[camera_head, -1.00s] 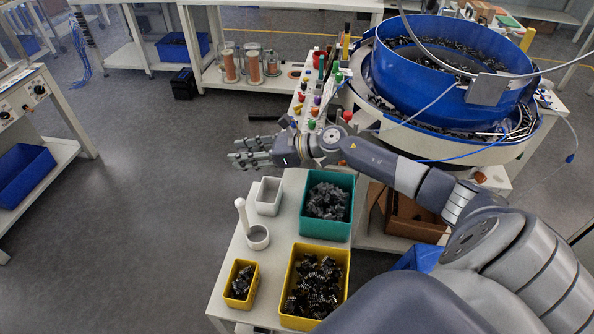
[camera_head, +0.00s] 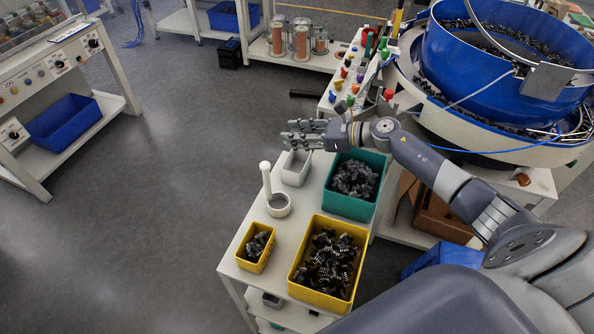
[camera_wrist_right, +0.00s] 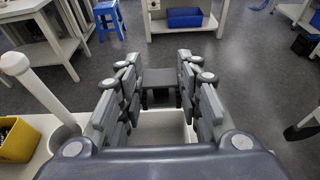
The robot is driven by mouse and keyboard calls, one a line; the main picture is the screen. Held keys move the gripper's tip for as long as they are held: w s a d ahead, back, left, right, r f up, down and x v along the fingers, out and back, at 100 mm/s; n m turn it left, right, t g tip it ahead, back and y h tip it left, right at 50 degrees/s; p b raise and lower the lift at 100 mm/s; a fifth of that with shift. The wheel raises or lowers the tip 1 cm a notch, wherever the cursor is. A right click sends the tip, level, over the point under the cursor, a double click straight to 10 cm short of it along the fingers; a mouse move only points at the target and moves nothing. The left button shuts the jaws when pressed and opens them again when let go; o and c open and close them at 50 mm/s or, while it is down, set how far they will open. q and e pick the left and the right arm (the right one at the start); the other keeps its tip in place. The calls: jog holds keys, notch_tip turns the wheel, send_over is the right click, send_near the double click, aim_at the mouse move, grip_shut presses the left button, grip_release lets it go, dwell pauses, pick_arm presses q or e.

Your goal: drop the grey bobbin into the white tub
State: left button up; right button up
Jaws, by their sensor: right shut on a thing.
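My right gripper (camera_head: 292,134) reaches left over the white tub (camera_head: 297,169) on the white table. The open-topped tub also shows between and below the fingers in the right wrist view (camera_wrist_right: 163,125). The gripper is shut on the grey bobbin (camera_wrist_right: 160,78), a dark grey piece with a flat top, held between the fingertips. The bobbin is above the table and appears near the tub's far rim in the wrist view. In the head view the fingers hide it or it cannot be made out. My left gripper is not in view.
A white upright post (camera_head: 266,180) with a ring-shaped cup (camera_head: 279,204) stands beside the tub. A teal bin (camera_head: 347,207), a large yellow bin (camera_head: 318,300) and a small yellow bin (camera_head: 246,264) hold dark parts. A blue bowl feeder (camera_head: 455,75) stands at the right.

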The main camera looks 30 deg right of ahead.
jog(key=o, duration=0.9)
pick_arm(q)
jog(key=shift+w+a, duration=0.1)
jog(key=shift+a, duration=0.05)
pick_arm(e)
jog(key=v, duration=0.7)
jog(key=shift+s+d, duration=0.15)
jog(key=shift+s, duration=0.05)
jog(key=shift+r, duration=0.1)
